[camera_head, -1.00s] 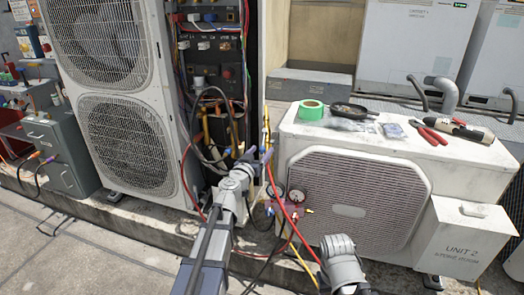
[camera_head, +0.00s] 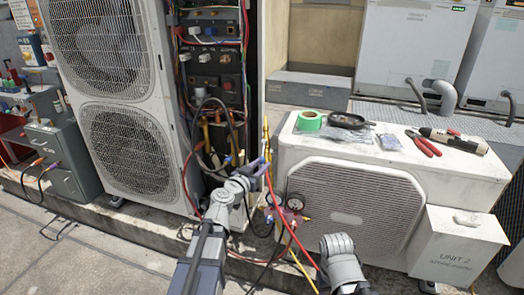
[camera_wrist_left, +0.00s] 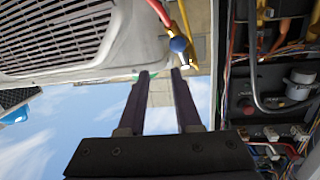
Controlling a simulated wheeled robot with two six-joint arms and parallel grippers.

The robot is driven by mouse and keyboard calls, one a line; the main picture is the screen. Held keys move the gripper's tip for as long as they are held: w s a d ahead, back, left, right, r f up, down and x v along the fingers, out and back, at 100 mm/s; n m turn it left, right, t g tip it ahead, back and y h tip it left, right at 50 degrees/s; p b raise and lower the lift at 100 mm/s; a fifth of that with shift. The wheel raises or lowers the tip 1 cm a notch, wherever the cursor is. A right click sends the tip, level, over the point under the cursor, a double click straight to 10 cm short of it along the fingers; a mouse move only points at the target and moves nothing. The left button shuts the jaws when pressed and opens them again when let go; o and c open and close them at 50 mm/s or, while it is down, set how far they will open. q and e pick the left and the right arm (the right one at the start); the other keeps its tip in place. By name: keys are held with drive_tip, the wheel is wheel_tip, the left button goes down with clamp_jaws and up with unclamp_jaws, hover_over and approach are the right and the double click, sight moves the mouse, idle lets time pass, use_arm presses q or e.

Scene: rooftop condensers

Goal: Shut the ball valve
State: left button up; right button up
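My left gripper (camera_head: 263,163) is beside the hoses between the open tall condenser and the low Unit 2 condenser. In the left wrist view my left gripper (camera_wrist_left: 161,72) has its two dark fingers parted, with nothing held between them. My right gripper is out of view.
The tall condenser (camera_head: 124,150) has exposed wiring and pipes. A red gauge manifold (camera_head: 290,207) with hoses hangs by the low condenser (camera_head: 350,205). A grey toolbox (camera_head: 65,150) stands left.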

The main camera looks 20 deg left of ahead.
use_arm(q)
drive_tip(key=d+r+m+g+p, duration=0.1)
drive_tip(key=r+m+p, duration=0.1)
drive_tip(key=p, duration=0.1)
drive_tip(key=d+r+m+g+p, duration=0.1)
drive_tip(key=r+m+p, duration=0.1)
drive_tip(key=r+p, duration=0.1)
drive_tip(key=d+r+m+g+p, duration=0.1)
drive_tip(key=r+m+p, duration=0.1)
drive_tip(key=p, duration=0.2)
drive_tip(key=shift+d+r+g+h+p, duration=0.15)
drive_tip(key=shift+g+h+p, duration=0.25)
clamp_jaws()
drive_tip(key=r+m+g+p, duration=0.1)
drive_tip(key=p, duration=0.2)
drive_tip(key=s+a+m+g+y+p, duration=0.1)
drive_tip(key=p, duration=0.2)
drive_tip(key=r+m+g+y+p, duration=0.1)
drive_tip(key=m+p, duration=0.1)
drive_tip(key=p, duration=0.1)
drive_tip(key=shift+s+a+r+g, duration=0.25)
drive_tip(key=shift+s+r+g, duration=0.05)
drive_tip(key=shift+s, duration=0.05)
